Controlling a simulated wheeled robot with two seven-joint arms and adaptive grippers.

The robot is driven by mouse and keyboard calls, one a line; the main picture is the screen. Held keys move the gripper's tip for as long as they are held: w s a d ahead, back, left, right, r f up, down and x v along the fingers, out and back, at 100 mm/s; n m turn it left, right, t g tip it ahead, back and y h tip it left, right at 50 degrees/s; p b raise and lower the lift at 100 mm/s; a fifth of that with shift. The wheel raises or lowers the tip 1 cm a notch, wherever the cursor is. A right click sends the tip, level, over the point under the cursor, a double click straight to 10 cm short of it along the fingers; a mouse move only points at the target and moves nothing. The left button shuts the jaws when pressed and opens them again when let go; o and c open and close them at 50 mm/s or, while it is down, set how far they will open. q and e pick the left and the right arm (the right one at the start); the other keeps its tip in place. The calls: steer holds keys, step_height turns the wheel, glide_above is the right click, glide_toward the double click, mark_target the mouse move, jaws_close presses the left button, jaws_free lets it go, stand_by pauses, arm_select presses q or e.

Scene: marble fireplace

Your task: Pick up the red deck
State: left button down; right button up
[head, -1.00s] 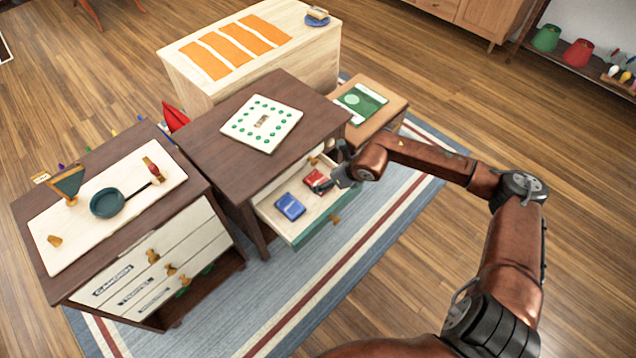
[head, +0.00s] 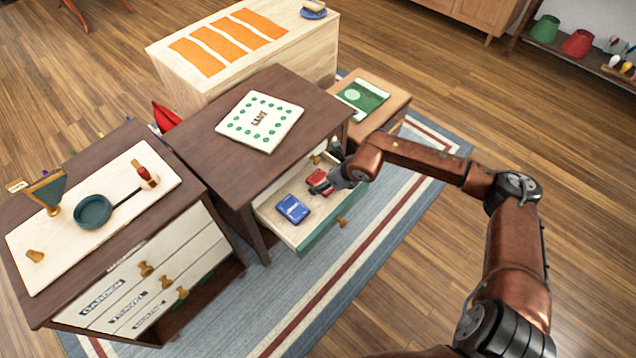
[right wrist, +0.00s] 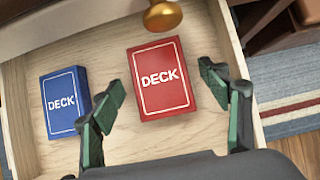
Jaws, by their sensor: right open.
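The red deck (head: 319,180) lies in the open drawer (head: 322,226) of the dark wooden table. In the right wrist view the red deck (right wrist: 161,78) lies flat, with its "DECK" label showing. A blue deck (head: 292,208) lies beside it, and it also shows in the right wrist view (right wrist: 65,102). My right gripper (head: 324,187) is over the drawer and partly covers the red deck in the head view. In the right wrist view its green-padded fingers (right wrist: 160,92) are apart, one toward each side of the red deck, with nothing held. My left gripper is not in view.
A game board (head: 259,122) lies on the dark table (head: 200,140) above the drawer. A round brass knob (right wrist: 162,14) is near the top of the right wrist view. A low wooden stool (head: 385,110) with a green box stands to the right of the table.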

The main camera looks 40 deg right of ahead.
steer(key=shift+w, duration=0.1)
steer(key=shift+c, duration=0.3)
steer(key=c, duration=1.2)
